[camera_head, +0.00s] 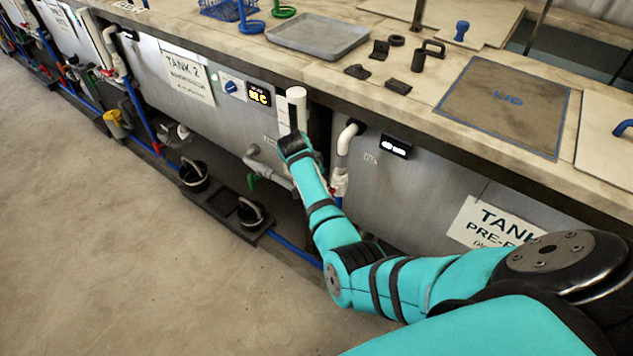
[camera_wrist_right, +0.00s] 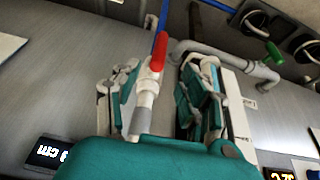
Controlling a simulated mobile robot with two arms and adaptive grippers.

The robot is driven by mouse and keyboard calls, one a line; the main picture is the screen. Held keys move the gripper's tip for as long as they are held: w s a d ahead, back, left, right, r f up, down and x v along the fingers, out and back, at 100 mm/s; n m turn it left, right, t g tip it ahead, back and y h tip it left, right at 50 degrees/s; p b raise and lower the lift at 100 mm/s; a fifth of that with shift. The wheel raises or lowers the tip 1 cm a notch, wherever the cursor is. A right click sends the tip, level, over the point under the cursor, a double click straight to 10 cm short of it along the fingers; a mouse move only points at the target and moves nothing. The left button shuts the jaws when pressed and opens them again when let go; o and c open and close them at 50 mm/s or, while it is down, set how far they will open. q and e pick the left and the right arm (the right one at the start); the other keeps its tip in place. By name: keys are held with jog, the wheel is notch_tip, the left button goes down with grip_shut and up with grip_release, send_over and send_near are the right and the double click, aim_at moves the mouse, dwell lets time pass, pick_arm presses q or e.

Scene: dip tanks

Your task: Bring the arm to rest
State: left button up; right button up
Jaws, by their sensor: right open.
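My right arm (camera_head: 375,280), in teal sleeves, reaches from the lower right of the head view to the tank fronts. Its end (camera_head: 295,146) is close to the gap between the two tanks, and its fingers cannot be made out there. In the right wrist view my right gripper (camera_wrist_right: 157,95) is open, with its teal fingers apart. A pale pipe with a red valve handle (camera_wrist_right: 157,52) shows between the fingers; whether they touch it is unclear. My left gripper is not in view.
The Tank 2 front (camera_head: 215,85) is left of the arm's end, and the pre-rinse tank sign (camera_head: 490,225) is right. The worktop holds a grey tray (camera_head: 318,36) and a lid (camera_head: 505,100). The floor (camera_head: 110,260) at left is clear.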

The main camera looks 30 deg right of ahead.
jog(key=shift+s+a+r, duration=0.1)
jog(key=shift+a+r, duration=0.15)
jog(key=shift+r, duration=0.35)
jog(key=s+a+f+n+y, duration=0.1)
jog(key=s+a+f+n, duration=0.15)
jog(key=s+f, duration=0.5)
jog(key=s+a+f+n, duration=0.1)
jog(key=s+f+n, duration=0.3)
jog(key=f, duration=0.6)
jog(key=s+a+f+n+y, duration=0.1)
jog(key=s+a+f+n, duration=0.15)
jog(key=s+f, duration=0.5)
jog(key=s+a+f+n, duration=0.1)
jog(key=s+f, duration=0.3)
jog(key=s, duration=0.6)
jog(key=s+a+f+n+y, duration=0.1)
jog(key=s+f+n, duration=0.2)
jog(key=s, duration=0.8)
jog(key=s+a+f+n+y, duration=0.1)
jog(key=s+a+f+n, duration=0.1)
jog(key=s+f, duration=0.5)
jog(key=s+n, duration=0.1)
jog(key=s, duration=0.3)
jog(key=shift+g, duration=0.3)
jog(key=shift+a, duration=0.1)
dwell(1.3)
